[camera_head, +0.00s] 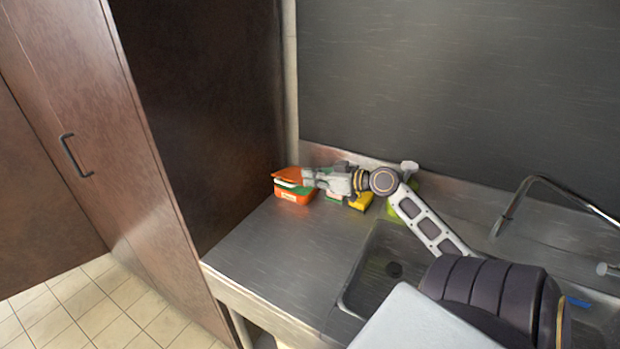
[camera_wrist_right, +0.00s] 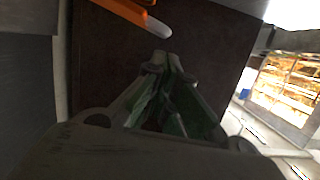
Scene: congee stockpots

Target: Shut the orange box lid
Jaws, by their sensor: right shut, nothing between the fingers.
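The orange box (camera_head: 294,196) stands at the back left of the steel counter, near the dark cabinet side. Its orange lid (camera_head: 287,174) is raised and tilted above the box, with a pale and green strip showing between them. My right gripper (camera_head: 306,178) reaches in from the right, close to the lid and box; I cannot tell whether it touches them. In the right wrist view its fingertips (camera_wrist_right: 161,59) are together with nothing between them. An orange edge with a pale rounded end, probably the lid (camera_wrist_right: 127,9), shows at the top. My left gripper is out of view.
A yellow object (camera_head: 361,201) and a green bottle with a pale top (camera_head: 408,170) stand behind and below my right arm. The sink (camera_head: 385,262) with its faucet (camera_head: 520,200) lies to the right. The counter (camera_head: 270,245) in front of the box is clear.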

